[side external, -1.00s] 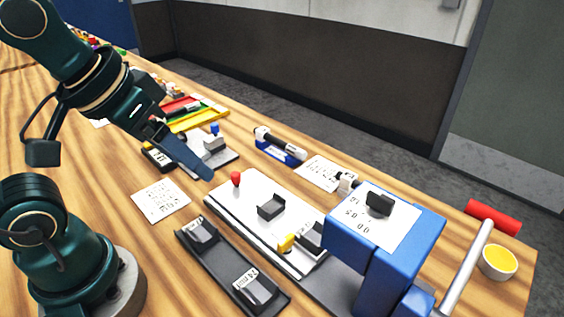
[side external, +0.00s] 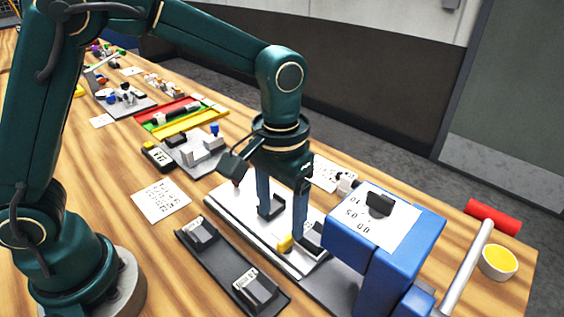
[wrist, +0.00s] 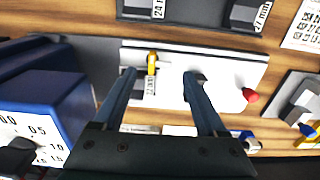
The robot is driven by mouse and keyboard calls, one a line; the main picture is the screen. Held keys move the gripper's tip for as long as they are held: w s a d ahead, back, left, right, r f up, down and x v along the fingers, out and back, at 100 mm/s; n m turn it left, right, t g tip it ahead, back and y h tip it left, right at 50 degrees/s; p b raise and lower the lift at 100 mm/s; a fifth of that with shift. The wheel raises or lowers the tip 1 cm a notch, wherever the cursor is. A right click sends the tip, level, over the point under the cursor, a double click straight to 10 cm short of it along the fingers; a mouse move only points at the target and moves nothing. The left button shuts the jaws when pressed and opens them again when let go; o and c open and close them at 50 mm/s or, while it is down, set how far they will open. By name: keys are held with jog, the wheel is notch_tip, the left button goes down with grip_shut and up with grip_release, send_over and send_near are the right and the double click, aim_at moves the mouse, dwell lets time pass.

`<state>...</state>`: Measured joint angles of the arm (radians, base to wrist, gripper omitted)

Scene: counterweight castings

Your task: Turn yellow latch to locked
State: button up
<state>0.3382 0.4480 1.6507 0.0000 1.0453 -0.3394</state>
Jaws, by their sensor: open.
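The yellow latch (side external: 285,243) is a small yellow piece on the white fixture plate (side external: 240,222), beside a dark block (side external: 312,238) near the blue machine. In the wrist view the yellow latch (wrist: 152,62) stands upright in the picture, just above a labelled block (wrist: 150,85). My gripper (side external: 284,228) points down over the plate with its two blue fingers spread wide. In the wrist view my gripper (wrist: 159,72) has the latch between its fingers in the picture, closer to the left finger. I cannot tell whether a finger touches it.
The blue machine (side external: 385,240) stands close to the right of my gripper. A dark tray (side external: 228,262) with two blocks lies in front of the plate. A red knob (wrist: 250,95) stands on the plate's far end. Bare wood lies around the paper sheet (side external: 160,200).

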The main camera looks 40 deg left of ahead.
aim_at(281, 237)
jog(key=shift+f, duration=2.25)
grip_shut()
